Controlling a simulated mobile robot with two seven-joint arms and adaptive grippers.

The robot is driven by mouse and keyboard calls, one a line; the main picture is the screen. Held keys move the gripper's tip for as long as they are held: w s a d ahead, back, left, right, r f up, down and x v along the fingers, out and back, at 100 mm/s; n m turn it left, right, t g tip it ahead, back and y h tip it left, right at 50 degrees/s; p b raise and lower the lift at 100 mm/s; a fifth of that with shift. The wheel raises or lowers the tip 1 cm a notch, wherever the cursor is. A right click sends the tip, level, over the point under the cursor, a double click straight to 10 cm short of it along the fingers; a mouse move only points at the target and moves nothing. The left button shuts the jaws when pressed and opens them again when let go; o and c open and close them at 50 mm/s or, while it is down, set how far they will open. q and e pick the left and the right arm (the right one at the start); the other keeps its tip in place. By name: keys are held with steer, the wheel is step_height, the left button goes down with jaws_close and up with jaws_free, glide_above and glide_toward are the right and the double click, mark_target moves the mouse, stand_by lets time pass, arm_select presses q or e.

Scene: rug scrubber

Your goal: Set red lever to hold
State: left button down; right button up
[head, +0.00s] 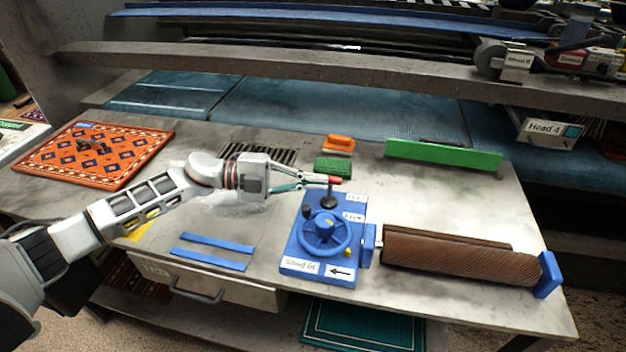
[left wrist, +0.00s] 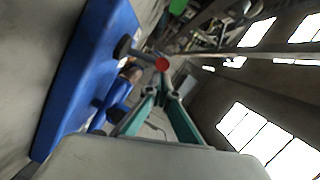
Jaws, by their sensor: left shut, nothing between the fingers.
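The red lever (head: 334,180) stands on a blue control box (head: 310,255) with a dark round base and a red tip. Two small white labels sit on the box to the right of the lever; their text is too small to read surely. My left gripper (head: 312,180) is shut and empty, with its fingertips at the red tip from the left. In the left wrist view, the red tip (left wrist: 162,64) shows just beyond the fingertips (left wrist: 164,94); whether they touch it I cannot tell. My right gripper is not in view.
A blue handwheel (head: 325,233) is in front of the lever on the same box. A brown roller (head: 460,258) extends to the right. A green brush (head: 333,167) and an orange one (head: 339,144) lie behind. Blue strips (head: 212,250) and a patterned rug (head: 90,155) lie left.

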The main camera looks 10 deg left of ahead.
arm_select(q)
steer(key=shift+w, duration=0.85)
steer(key=shift+w+a, duration=0.1)
steer(key=shift+a, duration=0.05)
